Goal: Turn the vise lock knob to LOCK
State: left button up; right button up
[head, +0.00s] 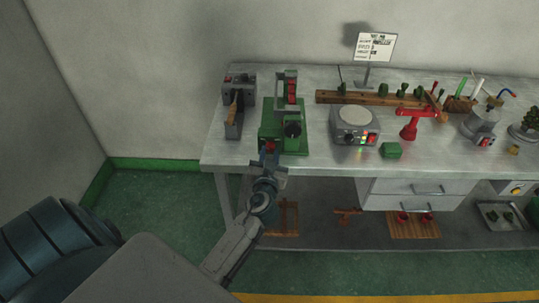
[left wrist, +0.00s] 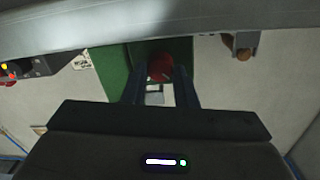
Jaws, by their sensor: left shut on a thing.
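The green vise (head: 276,133) stands near the left end of the workbench, with a dark round part (head: 292,129) on its front. Its red lock knob (head: 269,147) is low at the front left of the vise. My left gripper (head: 268,158) reaches up to the knob from the front edge of the bench. In the left wrist view the red knob (left wrist: 160,68) lies between the two dark fingers of my left gripper (left wrist: 160,88), which is shut on it. The fingers partly cover the knob, and I cannot read any marking on it. My right gripper is not in view.
A grey device (head: 236,115) stands close left of the vise. A grey unit with a round plate (head: 353,118), a green block (head: 391,150) and a red stand (head: 410,125) are to the right. The bench's front edge (head: 330,170) runs below. Open floor lies in front.

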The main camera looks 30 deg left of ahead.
pick_arm(q)
jog(key=shift+m, duration=0.3)
jog(key=m, duration=0.7)
jog(key=shift+p, duration=0.3)
jog(key=m+p, duration=0.1)
jog(key=m, duration=0.3)
jog(key=shift+d+r+m+g, duration=0.1)
jog(key=shift+m+g, duration=0.2)
jog(key=shift+m, duration=0.1)
jog(key=m+p, duration=0.1)
jog(key=m, duration=0.2)
jog(key=shift+m+p, duration=0.3)
jog(key=shift+m, duration=0.6)
jog(key=o, duration=1)
